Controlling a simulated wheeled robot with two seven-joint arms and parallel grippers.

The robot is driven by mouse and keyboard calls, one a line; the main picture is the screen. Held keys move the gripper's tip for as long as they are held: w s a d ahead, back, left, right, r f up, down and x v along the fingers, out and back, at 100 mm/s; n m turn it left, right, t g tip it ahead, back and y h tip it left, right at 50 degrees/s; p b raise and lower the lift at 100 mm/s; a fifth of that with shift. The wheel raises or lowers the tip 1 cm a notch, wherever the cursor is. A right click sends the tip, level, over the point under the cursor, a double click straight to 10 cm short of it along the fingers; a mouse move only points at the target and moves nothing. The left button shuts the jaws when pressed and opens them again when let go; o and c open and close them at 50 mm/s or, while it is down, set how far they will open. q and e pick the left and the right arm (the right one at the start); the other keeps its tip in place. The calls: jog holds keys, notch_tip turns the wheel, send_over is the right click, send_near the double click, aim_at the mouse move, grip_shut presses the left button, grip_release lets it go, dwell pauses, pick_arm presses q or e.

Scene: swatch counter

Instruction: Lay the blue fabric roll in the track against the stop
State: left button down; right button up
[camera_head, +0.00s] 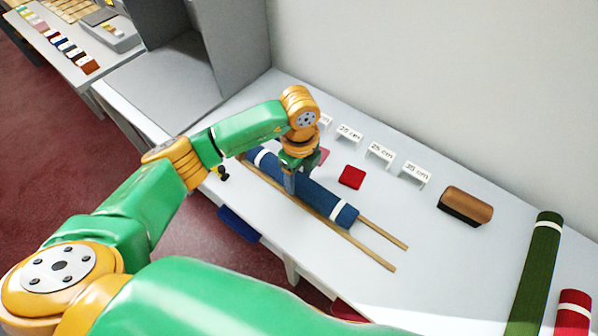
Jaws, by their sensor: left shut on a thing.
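The blue fabric roll (320,199) has a white band near each end. The rails show bare beyond the roll's right end. My left gripper (290,182) points down and is shut on the roll around its middle. I cannot tell whether the roll rests fully on the rails or is slightly above them. The stop is not clearly visible, and the arm partly covers the roll's left part. My right gripper is not in view.
Small white length signs (380,152) stand behind the track, with a red swatch (351,177) in front of them. A brown and black block (466,205) lies farther right. A green roll (535,270) and a red roll (573,313) lie at the right. A grey cabinet stands back left.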

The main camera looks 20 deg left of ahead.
aim_at(299, 178)
pick_arm(q)
jog(key=shift+f+b, duration=0.3)
jog(key=shift+f, duration=0.05)
jog(key=shift+c, duration=0.7)
grip_release()
jog(key=shift+r, duration=0.1)
notch_tip(299, 178, up, 13)
jog(key=shift+f+b, duration=0.2)
jog(key=shift+b, duration=0.15)
jog(key=shift+f, duration=0.1)
